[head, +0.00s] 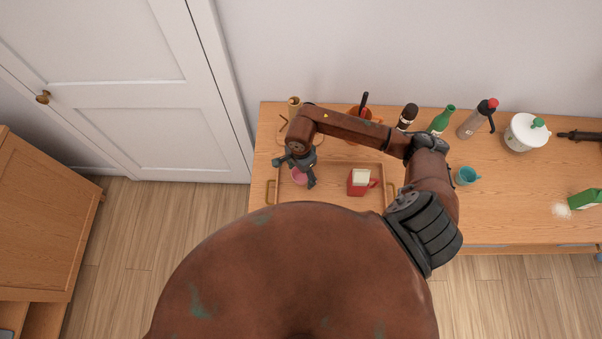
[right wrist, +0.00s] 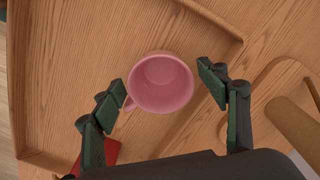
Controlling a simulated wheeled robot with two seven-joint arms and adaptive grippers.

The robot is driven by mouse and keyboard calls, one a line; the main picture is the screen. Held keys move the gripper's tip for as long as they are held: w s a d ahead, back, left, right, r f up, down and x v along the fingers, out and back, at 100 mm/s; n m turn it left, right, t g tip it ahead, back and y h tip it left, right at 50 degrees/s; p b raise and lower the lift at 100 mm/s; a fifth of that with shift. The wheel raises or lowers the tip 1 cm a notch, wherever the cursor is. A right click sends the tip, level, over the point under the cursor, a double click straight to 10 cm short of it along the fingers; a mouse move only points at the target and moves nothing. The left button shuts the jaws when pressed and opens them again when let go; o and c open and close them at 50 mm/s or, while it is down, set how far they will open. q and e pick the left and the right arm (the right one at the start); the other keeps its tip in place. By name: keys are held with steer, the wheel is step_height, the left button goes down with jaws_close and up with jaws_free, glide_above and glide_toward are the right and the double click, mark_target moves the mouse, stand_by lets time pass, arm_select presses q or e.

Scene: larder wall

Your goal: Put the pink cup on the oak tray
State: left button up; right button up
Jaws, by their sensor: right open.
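The pink cup (head: 299,177) is inside the left part of the oak tray (head: 340,164) on the sideboard. In the right wrist view the cup (right wrist: 161,84) shows its open mouth to the camera and appears upright on the tray floor, near a corner of the rim (right wrist: 212,22). My right gripper (head: 296,172) is open around the cup, one finger on each side. In the wrist view a gap shows beside the right finger; the left finger is close to the handle, and I cannot tell if they touch. My left gripper is not in view.
Behind the tray are a wooden board (right wrist: 262,110), a red pot (head: 352,140), bottles and a white lidded pot (head: 524,132). A teal cup (head: 466,176) stands right of my arm.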

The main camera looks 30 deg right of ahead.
mark_target(301, 179)
steer(key=shift+r, duration=0.15)
steer(key=shift+w+r, duration=0.1)
steer(key=shift+r, duration=0.3)
step_height(301, 179, up, 11)
steer(key=b, duration=0.2)
steer(key=shift+a, duration=0.1)
